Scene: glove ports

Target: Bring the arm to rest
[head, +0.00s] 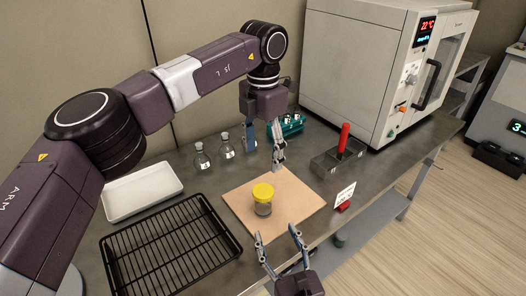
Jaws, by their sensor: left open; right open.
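My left arm reaches in from the left, and my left gripper (264,157) hangs fingers down above the back of the tan board (300,208). Its fingers are apart, with nothing seen between them. My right gripper (278,238) is at the bottom centre, near the bench's front edge. Its fingers point up the picture and are open and empty. A jar with a yellow lid (263,193) stands upright on the board between the two grippers, apart from both.
A black wire rack (170,245) and a white tray (142,190) lie at the left. Two small bottles (202,157) stand behind. A teal rack (293,124), a grey box with a red-handled tool (344,138), a small sign (345,195) and a large oven-like machine (360,70) are at the right.

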